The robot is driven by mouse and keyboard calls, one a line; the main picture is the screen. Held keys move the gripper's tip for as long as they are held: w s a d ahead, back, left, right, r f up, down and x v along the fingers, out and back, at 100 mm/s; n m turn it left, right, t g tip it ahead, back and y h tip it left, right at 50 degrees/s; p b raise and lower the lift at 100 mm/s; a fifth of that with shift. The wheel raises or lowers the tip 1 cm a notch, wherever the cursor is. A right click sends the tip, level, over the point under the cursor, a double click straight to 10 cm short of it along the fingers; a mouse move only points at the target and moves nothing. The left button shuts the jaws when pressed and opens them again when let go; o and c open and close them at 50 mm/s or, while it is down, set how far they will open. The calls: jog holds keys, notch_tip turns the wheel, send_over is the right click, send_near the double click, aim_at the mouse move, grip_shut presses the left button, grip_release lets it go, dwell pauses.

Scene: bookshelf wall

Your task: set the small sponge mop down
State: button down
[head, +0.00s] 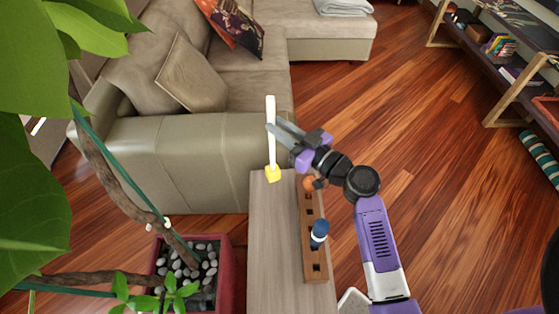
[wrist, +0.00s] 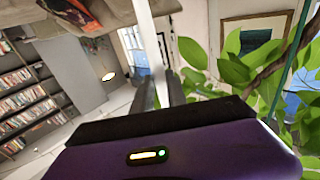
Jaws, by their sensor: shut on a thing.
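The small sponge mop has a white handle and a yellow sponge head (head: 272,173). In the head view it stands about upright with its head at the far left corner of the narrow wooden table (head: 270,250). I cannot tell whether the sponge touches the tabletop. My gripper (head: 272,130) is shut on the middle of the white handle, coming in from the right. In the wrist view the white handle (wrist: 148,35) runs up between the fingers, and the sponge head is out of sight.
A wooden block with holes (head: 313,262) lies along the table's right side, holding a dark blue-topped item (head: 319,233) and an orange one (head: 309,184). A beige sofa (head: 190,150) stands behind the table. A potted plant (head: 222,290) is at left. The table's left strip is clear.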

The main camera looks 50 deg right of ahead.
notch_tip(320, 180, down, 11)
jog(key=shift+f, duration=0.2)
dwell(0.3)
jog(key=shift+f+b, duration=0.2)
jog(key=shift+b, duration=0.2)
jog(key=c, duration=1.3)
grip_release()
jog(key=shift+r, duration=0.15)
jog(key=shift+s+b, duration=1.45)
jog(key=shift+s, duration=4.6)
jog(key=shift+f, duration=0.2)
